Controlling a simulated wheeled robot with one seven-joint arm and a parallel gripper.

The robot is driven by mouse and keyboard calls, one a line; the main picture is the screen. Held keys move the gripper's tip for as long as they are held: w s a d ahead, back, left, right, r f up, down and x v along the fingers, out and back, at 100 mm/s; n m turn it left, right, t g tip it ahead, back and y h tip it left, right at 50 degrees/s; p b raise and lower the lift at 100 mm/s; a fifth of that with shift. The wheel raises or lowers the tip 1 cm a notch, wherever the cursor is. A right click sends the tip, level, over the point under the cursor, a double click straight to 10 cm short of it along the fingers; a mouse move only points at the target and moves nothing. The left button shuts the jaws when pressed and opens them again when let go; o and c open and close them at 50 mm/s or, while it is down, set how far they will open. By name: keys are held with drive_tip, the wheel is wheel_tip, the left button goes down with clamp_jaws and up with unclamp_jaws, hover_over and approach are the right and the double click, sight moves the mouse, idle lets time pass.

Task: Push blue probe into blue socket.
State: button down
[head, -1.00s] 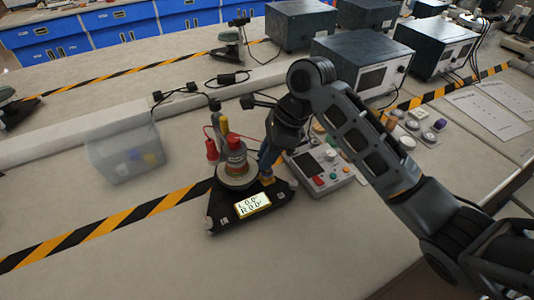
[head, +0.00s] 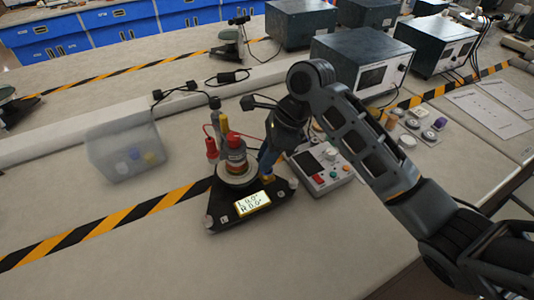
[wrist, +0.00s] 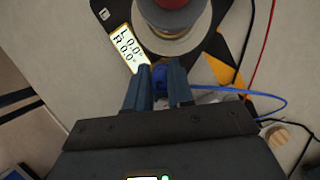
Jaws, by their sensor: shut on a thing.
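My gripper (head: 264,170) is at the right side of the round instrument in the head view. In the wrist view its fingers (wrist: 159,78) are shut on the blue probe (wrist: 160,73), of which only a small blue part shows between the tips. A blue cable (wrist: 240,91) loops off to the right from it. The tips are close to the rim of the round body (wrist: 172,42). I cannot make out the blue socket or tell whether the probe touches it. The instrument's dark base (head: 226,214) carries a lit display (head: 252,202) reading zeros.
Red and yellow plugs (head: 211,149) stand at the instrument's left and back. A control box with buttons (head: 325,172) is close on the right. A translucent bin (head: 125,153) stands at left.

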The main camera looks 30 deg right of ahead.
drive_tip(key=shift+f, duration=0.55)
idle(0.4)
drive_tip(key=c, duration=0.7)
unclamp_jaws()
drive_tip(key=shift+o, duration=0.2)
drive_tip(key=shift+r, duration=0.1)
drive_tip(key=shift+r+p, duration=0.85)
drive_tip(key=shift+r, duration=2.8)
drive_tip(key=shift+s, duration=0.1)
